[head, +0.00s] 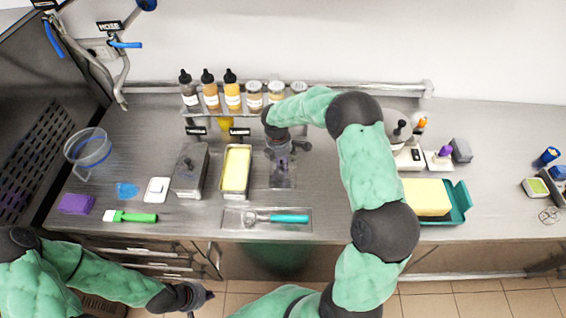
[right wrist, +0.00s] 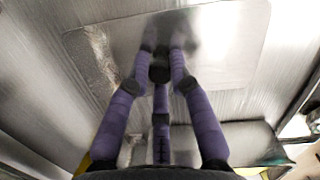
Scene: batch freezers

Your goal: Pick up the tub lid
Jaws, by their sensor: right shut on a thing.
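The tub lid (head: 284,184) is a flat, rectangular metal plate with a dark knob (right wrist: 159,68). It lies just right of the open tub of yellow gelato (head: 236,168). My right gripper (head: 281,160) is above the lid, its purple fingers pointing down. In the right wrist view my right gripper (right wrist: 162,60) is shut around the knob, with the lid's metal surface (right wrist: 220,60) behind it. I cannot tell whether the lid touches the counter. My left gripper (head: 196,297) is low at the front, off the counter; its fingers are too small to read.
A lidded metal tub (head: 189,172) stands left of the yellow one. A tray (head: 233,224) with a teal-handled scoop (head: 288,218) lies in front. Bottles (head: 209,92) and jars line a rear shelf. A yellow block (head: 425,197) in a teal box stands right of my right arm.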

